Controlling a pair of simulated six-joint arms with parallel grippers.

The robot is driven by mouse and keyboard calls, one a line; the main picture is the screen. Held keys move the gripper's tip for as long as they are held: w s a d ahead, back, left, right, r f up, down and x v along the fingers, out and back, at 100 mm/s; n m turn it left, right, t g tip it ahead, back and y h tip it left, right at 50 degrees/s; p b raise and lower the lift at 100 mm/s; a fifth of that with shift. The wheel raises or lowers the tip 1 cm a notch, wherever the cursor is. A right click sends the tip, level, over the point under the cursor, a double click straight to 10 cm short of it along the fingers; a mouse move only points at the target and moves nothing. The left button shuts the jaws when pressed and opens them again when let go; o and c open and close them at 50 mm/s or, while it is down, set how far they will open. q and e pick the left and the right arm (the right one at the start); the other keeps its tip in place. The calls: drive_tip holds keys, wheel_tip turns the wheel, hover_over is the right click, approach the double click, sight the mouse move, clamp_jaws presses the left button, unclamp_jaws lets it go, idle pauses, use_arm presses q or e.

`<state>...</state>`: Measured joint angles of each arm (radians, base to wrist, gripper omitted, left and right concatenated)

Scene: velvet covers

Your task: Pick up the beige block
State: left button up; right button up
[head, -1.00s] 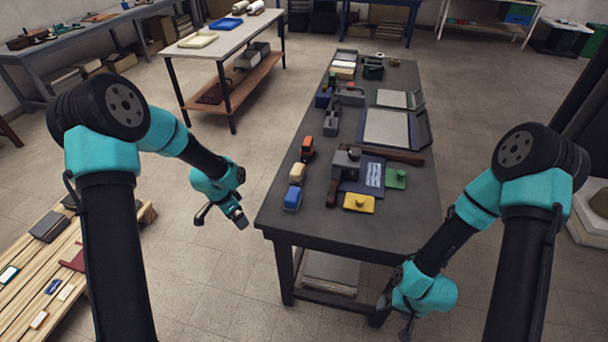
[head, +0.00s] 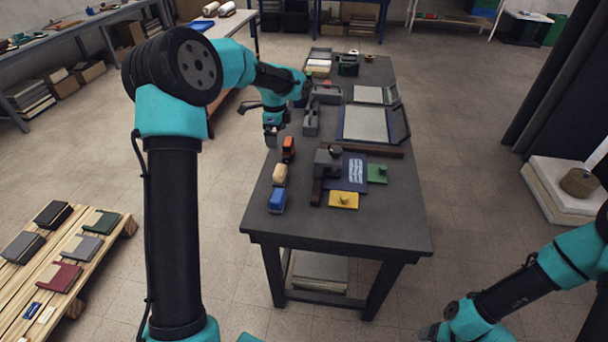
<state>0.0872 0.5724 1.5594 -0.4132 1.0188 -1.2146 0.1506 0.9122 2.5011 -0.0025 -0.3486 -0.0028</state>
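The beige block (head: 279,174) stands near the left edge of the dark table (head: 375,228), in a row between an orange block (head: 288,148) and a blue block (head: 277,200). Nothing covers it. My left gripper (head: 270,137) is over the table's left edge, behind the orange block and apart from the beige block. Its fingertips are too small to tell whether they are open. My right gripper (head: 432,331) is low at the bottom edge, off the table's front right corner. Its fingers are too small to read.
Right of the row are a grey tool-like piece (head: 326,160), a dark blue cover (head: 354,170), a yellow block (head: 343,200) and a green block (head: 377,174). Large framed panels (head: 366,124) lie farther back. The table's front right is clear. A wooden pallet (head: 60,285) holds several covers at left.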

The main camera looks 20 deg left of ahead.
sight(280, 169)
use_arm(q)
drive_tip(key=shift+s+a+f, duration=0.1)
drive_tip(key=shift+a, duration=0.05)
wheel_tip(280, 169, down, 12)
drive_tip(key=shift+f, duration=0.1)
idle(0.6)
drive_tip(key=shift+s+d+f, duration=0.1)
drive_tip(key=shift+d+f, duration=0.1)
drive_tip(key=shift+f, duration=1.05)
drive_tip(key=shift+s+d+f, duration=0.1)
drive_tip(key=shift+d+f, duration=0.05)
drive_tip(key=shift+f, duration=1.1)
drive_tip(key=shift+c, duration=0.4)
drive_tip(key=c, duration=0.8)
drive_tip(key=shift+r, duration=0.1)
wheel_tip(280, 169, up, 10)
drive_tip(key=shift+f, duration=0.1)
